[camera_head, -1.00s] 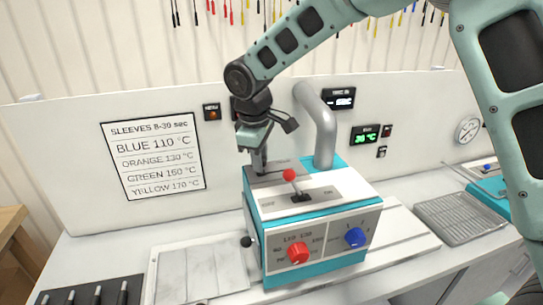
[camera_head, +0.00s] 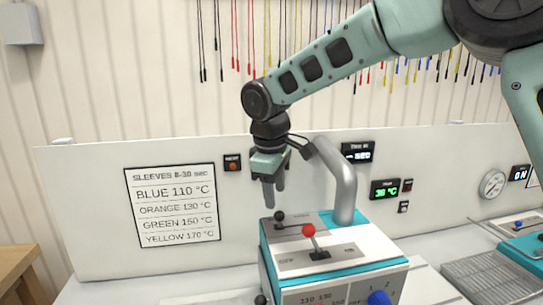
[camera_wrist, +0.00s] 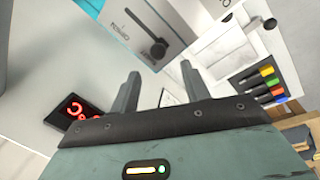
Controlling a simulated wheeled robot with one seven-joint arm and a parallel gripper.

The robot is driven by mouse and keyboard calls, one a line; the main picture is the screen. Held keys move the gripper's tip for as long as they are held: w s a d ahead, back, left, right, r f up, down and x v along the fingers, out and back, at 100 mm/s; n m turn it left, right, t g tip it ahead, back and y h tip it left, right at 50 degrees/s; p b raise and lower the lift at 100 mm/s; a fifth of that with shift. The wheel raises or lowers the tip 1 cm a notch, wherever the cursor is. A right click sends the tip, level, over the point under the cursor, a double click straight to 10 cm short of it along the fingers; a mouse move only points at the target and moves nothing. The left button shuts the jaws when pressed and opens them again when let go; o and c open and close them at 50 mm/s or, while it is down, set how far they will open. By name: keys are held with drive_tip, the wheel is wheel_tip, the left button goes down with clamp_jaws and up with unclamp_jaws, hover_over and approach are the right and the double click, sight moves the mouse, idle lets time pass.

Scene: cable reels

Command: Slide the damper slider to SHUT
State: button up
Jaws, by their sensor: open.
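The damper slider is a small black knob (camera_head: 279,216) on the grey rear top of a teal and grey machine (camera_head: 283,261). In the wrist view the black knob (camera_wrist: 158,50) sits at one end of a thin straight slot; the lettering beside it is too small to read surely. My gripper (camera_head: 274,193) is open and empty, pointing down just above and slightly left of the knob, apart from it. In the wrist view the two fingertips (camera_wrist: 158,73) are spread, with the knob showing just beyond the gap between them.
A red-knobbed lever (camera_head: 309,231) stands on the machine's front top. A thick grey pipe (camera_head: 342,185) rises close to the right of my gripper. A white back panel (camera_head: 90,205) carries a sleeves sign (camera_head: 172,205) and displays. Pens (camera_wrist: 266,83) lie in a holder.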

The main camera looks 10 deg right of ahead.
wheel_tip(320, 180, up, 11)
drive_tip(key=s+a+b, duration=0.1)
drive_tip(key=shift+s+a, duration=0.15)
drive_tip(key=shift+s, duration=0.25)
drive_tip(key=s+a+f+m+g+y+b, duration=0.1)
drive_tip(key=s+a+f+b, duration=0.15)
drive_tip(key=s+f, duration=1.25)
drive_tip(key=s+d+f+m, duration=0.1)
drive_tip(key=s+d+f, duration=0.1)
drive_tip(key=s, duration=0.5)
drive_tip(key=s+d+f+m, duration=0.1)
drive_tip(key=s+d+f, duration=0.2)
drive_tip(key=s+f, duration=0.2)
drive_tip(key=s, duration=0.3)
drive_tip(key=shift+s+f+g+y, duration=0.3)
drive_tip(key=shift+g+y, duration=0.1)
